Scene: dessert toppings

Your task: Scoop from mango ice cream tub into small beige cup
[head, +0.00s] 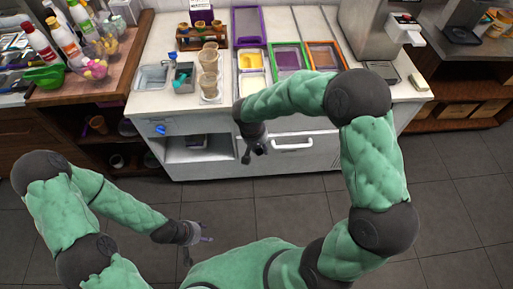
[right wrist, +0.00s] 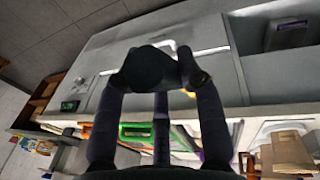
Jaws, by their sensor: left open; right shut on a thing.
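The mango ice cream tub is most likely the yellow-filled tub (head: 250,62) in the counter's topping well. Small beige cups (head: 200,25) stand in a wooden rack at the back; which one is meant I cannot tell. My right gripper (head: 257,150) hangs in front of the counter's front face, below the tubs. It is shut on a dark, round-ended tool (right wrist: 150,68), apparently a scoop, which the fingers partly hide in the right wrist view. My left gripper (head: 204,234) is open and empty, low above the floor, away from the counter.
Green-rimmed (head: 288,75) and orange-rimmed (head: 326,66) tubs sit right of the yellow one. A machine (head: 372,30) stands at right. My right forearm passes over the counter's front edge.

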